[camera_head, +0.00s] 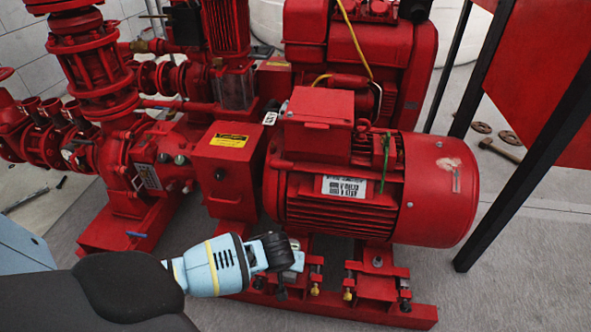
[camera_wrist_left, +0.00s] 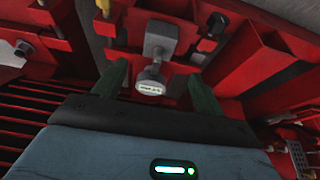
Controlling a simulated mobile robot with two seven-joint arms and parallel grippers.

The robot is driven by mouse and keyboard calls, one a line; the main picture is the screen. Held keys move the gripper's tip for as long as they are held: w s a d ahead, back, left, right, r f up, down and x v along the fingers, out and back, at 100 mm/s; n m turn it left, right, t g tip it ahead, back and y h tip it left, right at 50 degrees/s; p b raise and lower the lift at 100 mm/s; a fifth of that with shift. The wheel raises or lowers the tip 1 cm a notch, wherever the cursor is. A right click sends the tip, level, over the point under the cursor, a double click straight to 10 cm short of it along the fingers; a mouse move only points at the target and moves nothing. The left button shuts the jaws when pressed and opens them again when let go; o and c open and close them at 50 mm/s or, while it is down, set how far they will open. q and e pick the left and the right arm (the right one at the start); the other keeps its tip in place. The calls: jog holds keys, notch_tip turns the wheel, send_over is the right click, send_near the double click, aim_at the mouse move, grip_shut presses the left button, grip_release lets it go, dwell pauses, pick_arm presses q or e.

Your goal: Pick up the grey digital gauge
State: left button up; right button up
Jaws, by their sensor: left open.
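The grey digital gauge (camera_wrist_left: 150,86) shows in the left wrist view, with a small light display facing the camera and a grey block behind it. It sits at the red pump base. My left gripper (camera_wrist_left: 158,80) is open, with one dark finger on each side of the gauge and visible gaps between. In the head view my left gripper (camera_head: 284,266) is low in front of the red motor. A grey part beside it there may be the gauge or its block; the gripper partly hides it. My right gripper is not in view.
The red motor (camera_head: 432,190) stands just behind my left gripper. The red base frame (camera_head: 330,306) with bolts and small yellow-tipped fittings lies below. Black frame legs (camera_head: 520,140) stand at the right. Grey floor is clear at the lower right.

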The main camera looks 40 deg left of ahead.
aim_at(286, 274)
pick_arm(q)
jog(key=shift+b+x, duration=0.7)
jog(key=shift+x, duration=0.55)
jog(key=shift+f, duration=0.1)
jog(key=shift+f+b, duration=0.3)
jog(key=b+x, duration=0.3)
jog(key=x, duration=0.1)
jog(key=shift+w, duration=0.1)
jog(key=shift+w+f, duration=0.1)
jog(key=shift+f, duration=0.15)
jog(key=shift+r, duration=0.1)
jog(key=c, duration=1.5)
jog(key=shift+w, duration=0.1)
grip_shut()
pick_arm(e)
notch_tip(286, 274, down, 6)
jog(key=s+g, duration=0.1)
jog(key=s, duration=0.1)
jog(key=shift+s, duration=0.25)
pick_arm(q)
jog(key=shift+r, duration=0.1)
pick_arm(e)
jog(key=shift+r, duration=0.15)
